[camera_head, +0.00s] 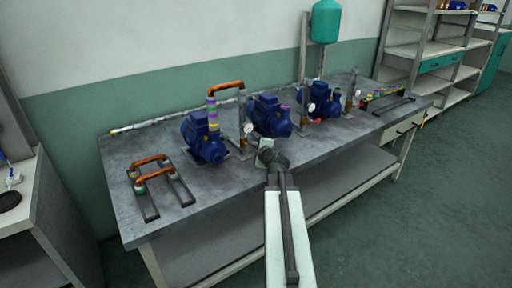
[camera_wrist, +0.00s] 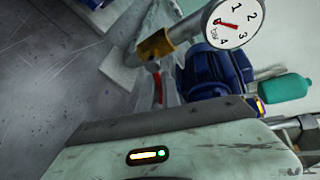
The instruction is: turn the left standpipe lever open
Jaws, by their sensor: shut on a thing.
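The left standpipe (camera_head: 242,112) is a grey upright post on the bench, with a small round gauge low on its right side. My gripper (camera_head: 262,146) reaches over the bench's front edge, just in front of this standpipe, and partly hides its lower part. In the wrist view, my gripper (camera_wrist: 158,88) is shut on a red lever (camera_wrist: 156,84), of which only a narrow strip shows between the grey fingers. A tan collar (camera_wrist: 155,45) is just beyond the lever. The white gauge (camera_wrist: 232,23) beside it has a red needle. The lever itself cannot be made out in the head view.
Blue pumps stand close by: one at left (camera_head: 204,139), one in the middle (camera_head: 268,115), one at right (camera_head: 320,99). Copper-coloured pipe pieces on a rack (camera_head: 152,170) lie at the bench's left end. The grey bench top (camera_head: 215,180) is bare along the front left.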

